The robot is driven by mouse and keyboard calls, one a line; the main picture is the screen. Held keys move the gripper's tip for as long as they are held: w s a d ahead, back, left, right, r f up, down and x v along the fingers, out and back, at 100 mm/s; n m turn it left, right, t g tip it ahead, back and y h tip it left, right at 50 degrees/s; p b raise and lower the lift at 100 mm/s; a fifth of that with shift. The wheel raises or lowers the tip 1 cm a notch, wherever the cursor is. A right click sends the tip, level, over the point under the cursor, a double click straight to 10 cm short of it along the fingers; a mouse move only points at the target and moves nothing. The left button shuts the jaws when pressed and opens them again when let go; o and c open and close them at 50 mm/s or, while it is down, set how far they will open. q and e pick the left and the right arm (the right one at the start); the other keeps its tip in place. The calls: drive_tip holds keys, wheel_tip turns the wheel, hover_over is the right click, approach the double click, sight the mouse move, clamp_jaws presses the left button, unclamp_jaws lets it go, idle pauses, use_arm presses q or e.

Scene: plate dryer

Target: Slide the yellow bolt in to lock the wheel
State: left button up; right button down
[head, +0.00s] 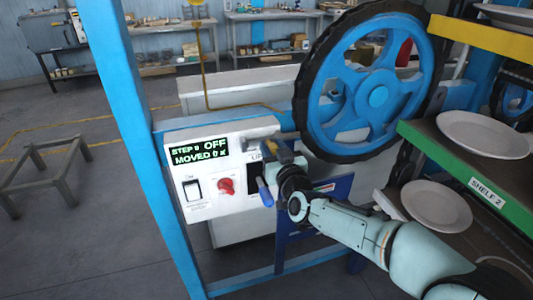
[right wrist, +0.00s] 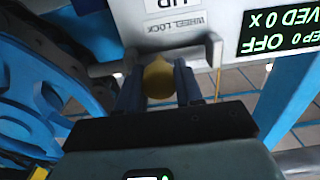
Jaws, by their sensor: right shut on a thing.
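The wheel lock's yellow bolt knob (right wrist: 158,78) sits between the two dark blue fingers of my right gripper (right wrist: 158,92) in the right wrist view. The gripper is shut on it. A grey rod with a bracket (right wrist: 213,48) runs beside the knob, under the "WHEEL LOCK" label (right wrist: 175,25). In the head view my right gripper (head: 268,172) is at the right edge of the control panel (head: 225,205) and hides most of the bolt. The blue spoked wheel (head: 375,95) with a dark rim stands to the upper right. My left gripper is not in view.
The panel display (head: 200,150) reads "STEP 0 OFF" and "MOVED 0". A red knob (head: 226,186) and a rocker switch (head: 192,189) are left of the gripper. A blue post (head: 130,110) stands at left. Shelves with white plates (head: 485,135) are at right.

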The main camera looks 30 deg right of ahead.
drive_tip(key=shift+d+r, duration=0.1)
drive_tip(key=shift+d, duration=0.15)
drive_tip(key=c, duration=0.8)
unclamp_jaws()
drive_tip(key=shift+s+d, duration=0.1)
drive_tip(key=shift+o, duration=0.2)
drive_tip(key=shift+s+a, duration=0.25)
drive_tip(key=shift+s, duration=0.25)
drive_tip(key=b+v, duration=0.1)
drive_tip(key=v, duration=1.1)
drive_tip(key=shift+s, duration=0.1)
